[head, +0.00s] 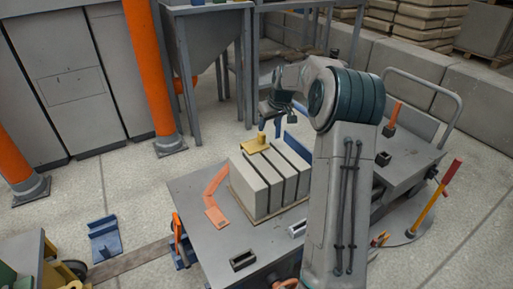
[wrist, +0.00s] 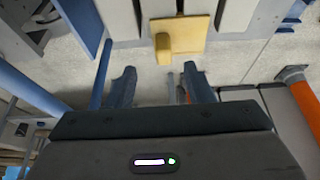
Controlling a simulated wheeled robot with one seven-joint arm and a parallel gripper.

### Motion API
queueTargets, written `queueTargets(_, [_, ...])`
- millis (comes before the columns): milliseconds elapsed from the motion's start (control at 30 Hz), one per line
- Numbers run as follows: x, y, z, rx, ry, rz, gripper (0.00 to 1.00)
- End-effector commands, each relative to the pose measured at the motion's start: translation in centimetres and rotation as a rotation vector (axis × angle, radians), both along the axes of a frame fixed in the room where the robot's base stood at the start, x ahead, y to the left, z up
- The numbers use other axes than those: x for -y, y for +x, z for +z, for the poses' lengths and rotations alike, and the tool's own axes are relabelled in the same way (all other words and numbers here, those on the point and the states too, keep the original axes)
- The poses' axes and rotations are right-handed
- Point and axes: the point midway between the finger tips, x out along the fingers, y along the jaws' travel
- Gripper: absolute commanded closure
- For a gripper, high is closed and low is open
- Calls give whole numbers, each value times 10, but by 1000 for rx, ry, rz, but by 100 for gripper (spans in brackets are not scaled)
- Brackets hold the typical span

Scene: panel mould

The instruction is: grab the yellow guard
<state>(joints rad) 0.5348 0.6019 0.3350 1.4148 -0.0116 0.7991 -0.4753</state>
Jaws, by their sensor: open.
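The yellow guard (head: 257,144) sits on top of a row of grey panels (head: 262,185) on the metal table, at the far end of the row. It has a flat plate and a raised block. In the wrist view the guard (wrist: 178,40) is upper centre, beyond the fingertips and slightly right of the middle between them. My gripper (head: 272,128) is just beyond the guard in the head view, apart from it. In the wrist view my gripper (wrist: 158,72) has its two blue fingers spread with nothing between them.
A blue plate (head: 297,148) stands at the panels' far right side. An orange angled bracket (head: 215,197) lies left of the panels on the table (head: 205,250). Orange posts (head: 148,70) and a grey hopper frame stand behind.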

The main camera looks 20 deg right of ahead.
Motion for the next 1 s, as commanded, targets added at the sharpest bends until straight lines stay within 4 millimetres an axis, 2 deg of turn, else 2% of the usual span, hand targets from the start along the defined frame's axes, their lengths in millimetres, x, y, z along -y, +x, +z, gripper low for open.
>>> queueTargets(33, [-1,4,-14,-2,1,1,53])
queueTargets(100, [-2,9,-25,-1,1,0,53])
queueTargets(467, [-6,21,-46,0,0,0,53])
queueTargets(700, [-13,40,-76,-2,0,0,53])
queueTargets(800, [-14,43,-82,0,-1,-1,53])
queueTargets(1000, [-14,43,-80,0,-1,0,53])
